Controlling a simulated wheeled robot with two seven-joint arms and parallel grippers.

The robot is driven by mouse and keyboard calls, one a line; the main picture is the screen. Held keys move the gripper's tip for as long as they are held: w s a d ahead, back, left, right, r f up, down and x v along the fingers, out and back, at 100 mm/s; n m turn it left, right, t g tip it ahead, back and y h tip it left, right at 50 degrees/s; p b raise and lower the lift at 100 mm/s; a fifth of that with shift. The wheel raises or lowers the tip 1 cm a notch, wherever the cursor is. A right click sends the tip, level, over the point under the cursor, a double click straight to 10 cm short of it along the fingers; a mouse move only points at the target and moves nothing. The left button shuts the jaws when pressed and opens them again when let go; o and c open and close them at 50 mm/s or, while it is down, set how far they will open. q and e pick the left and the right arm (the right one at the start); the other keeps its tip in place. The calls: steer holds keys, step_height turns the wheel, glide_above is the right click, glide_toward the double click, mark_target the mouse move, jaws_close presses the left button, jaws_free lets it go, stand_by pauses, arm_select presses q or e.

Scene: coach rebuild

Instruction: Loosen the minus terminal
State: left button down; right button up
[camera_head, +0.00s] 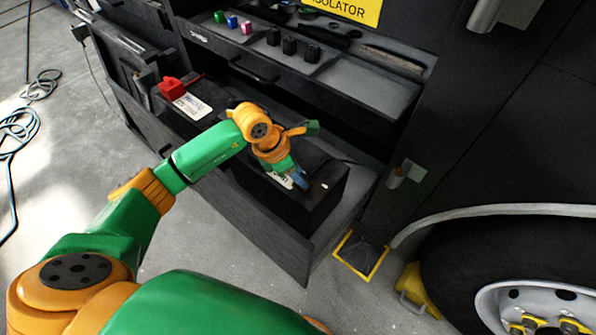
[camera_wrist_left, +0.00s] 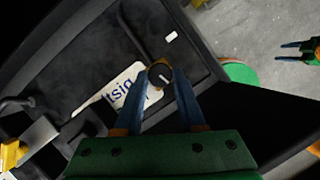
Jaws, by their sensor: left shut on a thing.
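The minus terminal (camera_wrist_left: 160,74) is a small round dark knob with an orange rim and a pale slot, on the black battery top. My left gripper (camera_wrist_left: 162,82) reaches down over it, with one blue finger on either side, shut on it. In the head view my left gripper (camera_head: 299,181) is at the right end of the open battery tray (camera_head: 275,235), and its wrist and fingers hide the terminal. A small green and dark two-pronged shape, which looks like my right gripper (camera_wrist_left: 302,52), shows at the right edge of the wrist view.
A white label (camera_wrist_left: 118,95) lies beside the terminal. A red cover (camera_head: 172,88) sits at the tray's left end. A shelf (camera_head: 345,75) with colored and black blocks overhangs the tray from behind. A wheel (camera_head: 455,255) stands at right. Cables (camera_head: 20,130) lie on the floor at left.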

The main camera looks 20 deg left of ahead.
arm_select(q)
steer(key=n, duration=0.2)
steer(key=shift+s+d+n+t+y, duration=0.1)
steer(key=shift+s+n+t+y, duration=0.05)
steer(key=shift+n+t+y, duration=0.25)
steer(key=n+y, duration=0.1)
steer(key=n, duration=0.2)
steer(key=shift+d+t+b, duration=0.15)
steer(key=shift+t+b, duration=0.15)
steer(key=shift+t, duration=0.1)
steer(key=n+y, duration=0.1)
steer(key=n, duration=0.1)
steer(key=n+y+b, duration=0.1)
steer(key=n, duration=0.2)
steer(key=shift+d+f, duration=0.1)
steer(key=shift+d, duration=0.1)
steer(key=shift+d+n+y+b, duration=0.1)
steer(key=shift+n+y+b, duration=0.75)
steer(key=shift+n, duration=1.25)
